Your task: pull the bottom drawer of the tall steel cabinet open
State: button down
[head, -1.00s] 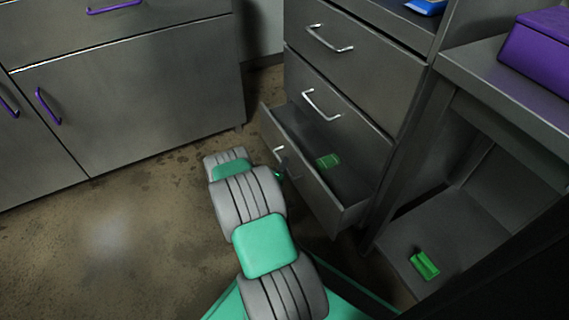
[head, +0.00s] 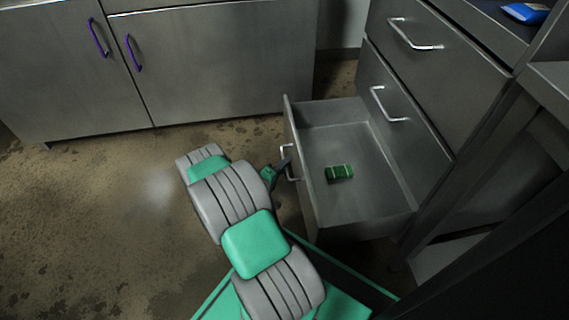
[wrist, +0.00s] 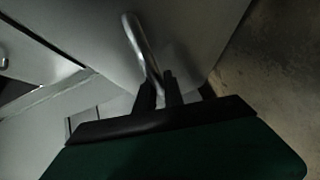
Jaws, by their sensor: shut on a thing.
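The tall steel cabinet (head: 431,73) stands at the right in the head view. Its bottom drawer (head: 372,197) is pulled well out, and its inside shows. A small green block (head: 339,173) lies on the drawer floor. My gripper (head: 284,166) is at the drawer's front, at the bar handle (head: 289,150). In the wrist view the two dark fingers (wrist: 160,92) are closed around the lower end of the silver handle (wrist: 143,48). My arm hides the floor in front of the drawer.
A low cabinet with purple handles (head: 97,37) stands at the back left. Open brown floor (head: 95,215) lies left of my arm. A blue object (head: 525,12) sits at the top right. A dark upright post stands at the right.

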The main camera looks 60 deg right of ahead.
jog(key=shift+w, duration=0.15)
jog(key=c, duration=1.5)
grip_release()
jog(key=shift+o, duration=0.2)
jog(key=a+r+p, duration=0.1)
jog(key=a+p, duration=0.1)
jog(key=a, duration=0.5)
jog(key=shift+a+p, duration=0.4)
jog(key=shift+r, duration=0.1)
